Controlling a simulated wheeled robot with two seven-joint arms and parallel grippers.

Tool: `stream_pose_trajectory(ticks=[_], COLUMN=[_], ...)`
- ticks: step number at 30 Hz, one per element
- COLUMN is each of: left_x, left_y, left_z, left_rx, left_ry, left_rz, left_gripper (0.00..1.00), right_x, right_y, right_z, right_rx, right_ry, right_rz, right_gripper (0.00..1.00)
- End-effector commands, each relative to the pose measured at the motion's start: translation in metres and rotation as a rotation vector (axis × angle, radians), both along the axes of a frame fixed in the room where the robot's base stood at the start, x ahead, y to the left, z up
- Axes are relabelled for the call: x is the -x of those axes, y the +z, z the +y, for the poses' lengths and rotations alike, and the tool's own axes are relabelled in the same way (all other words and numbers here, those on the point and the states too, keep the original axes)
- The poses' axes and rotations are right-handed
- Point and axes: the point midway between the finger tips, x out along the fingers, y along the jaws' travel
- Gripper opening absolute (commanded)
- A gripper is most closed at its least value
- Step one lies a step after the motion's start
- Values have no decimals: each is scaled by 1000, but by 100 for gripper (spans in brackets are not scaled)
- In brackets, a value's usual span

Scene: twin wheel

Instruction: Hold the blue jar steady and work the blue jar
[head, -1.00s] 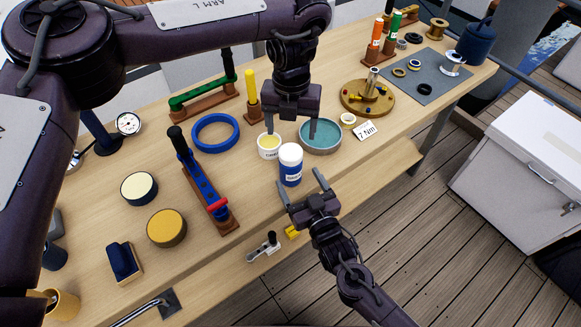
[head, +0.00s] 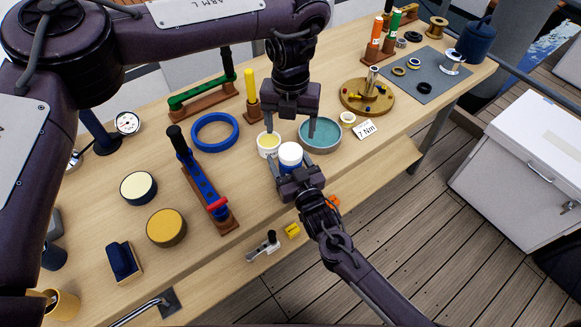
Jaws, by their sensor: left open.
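The blue jar (head: 290,156), with a white lid and a blue body, stands upright on the wooden bench (head: 345,180) in the head view. My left gripper (head: 290,128) points down just behind the jar, its two fingers apart and nothing between them. My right gripper (head: 289,168) is right at the jar from the front, with its fingers at the jar's sides. It hides the jar's lower part, and I cannot tell whether the fingers touch it.
A white cup with yellow contents (head: 268,144) stands close left of the jar, and a teal round dish (head: 320,134) close right. A blue ring (head: 215,132) and a blue-handled tool on a wooden stand (head: 204,188) lie further left. A "7 Nm" card (head: 367,129) is at right.

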Motion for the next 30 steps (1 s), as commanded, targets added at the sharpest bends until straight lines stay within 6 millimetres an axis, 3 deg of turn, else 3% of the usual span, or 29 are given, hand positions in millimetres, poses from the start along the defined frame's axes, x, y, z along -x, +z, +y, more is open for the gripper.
stream_pose_trajectory(ticks=[2, 15, 20, 30], left_x=[0, 0, 0, 0], left_y=[0, 0, 0, 0], left_z=[0, 0, 0, 0], left_rx=[0, 0, 0, 0], left_ry=[0, 10, 133, 821], left_rz=[0, 0, 0, 0], left_gripper=[72, 72, 72, 72], right_x=[0, 0, 0, 0], right_y=[0, 0, 0, 0], right_z=[0, 0, 0, 0], right_rx=[0, 0, 0, 0], right_ry=[0, 0, 0, 0], right_rz=[0, 0, 1, 1], right_gripper=[56, 0, 0, 0])
